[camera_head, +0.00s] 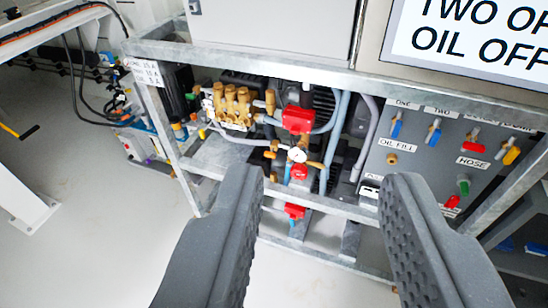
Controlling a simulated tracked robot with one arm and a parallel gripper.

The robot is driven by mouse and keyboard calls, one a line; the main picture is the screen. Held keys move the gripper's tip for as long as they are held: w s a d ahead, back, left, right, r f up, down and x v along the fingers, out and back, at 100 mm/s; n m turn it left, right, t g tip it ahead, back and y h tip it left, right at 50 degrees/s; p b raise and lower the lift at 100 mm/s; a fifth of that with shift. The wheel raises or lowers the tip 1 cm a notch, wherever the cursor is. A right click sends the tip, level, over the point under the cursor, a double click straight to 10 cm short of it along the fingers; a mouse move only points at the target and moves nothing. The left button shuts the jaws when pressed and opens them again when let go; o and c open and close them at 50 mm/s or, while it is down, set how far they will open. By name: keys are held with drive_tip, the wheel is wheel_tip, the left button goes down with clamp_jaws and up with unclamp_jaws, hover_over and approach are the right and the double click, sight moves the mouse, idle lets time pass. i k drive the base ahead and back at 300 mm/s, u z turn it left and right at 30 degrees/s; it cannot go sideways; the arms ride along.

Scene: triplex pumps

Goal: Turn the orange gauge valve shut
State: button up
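My gripper (322,182) is open and empty, its two dark ridged fingers wide apart in the lower half of the picture. Beyond and between the fingertips, inside a grey metal frame, is a small white round gauge (297,155) on brass pipework. A small orange-gold lever (316,165) sticks out to the right of the gauge, apart from both fingers. It looks like the gauge valve, but it is too small to tell its exact angle. Red valve parts sit above (298,120), below (299,172) and lower down (293,211).
The galvanised frame's lower rail (310,200) crosses in front of the pipework. A brass-topped pump (232,103) stands to the left. A grey panel (430,165) with coloured valve handles, including an orange-yellow one (511,155), is at the right. Open floor (90,220) lies left.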

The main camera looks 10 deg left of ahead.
sight(271, 154)
drive_tip(key=z, duration=2.35)
drive_tip(key=i, duration=0.85)
drive_tip(key=u, duration=2.7)
drive_tip(key=i, duration=0.25)
drive_tip(key=z, duration=0.1)
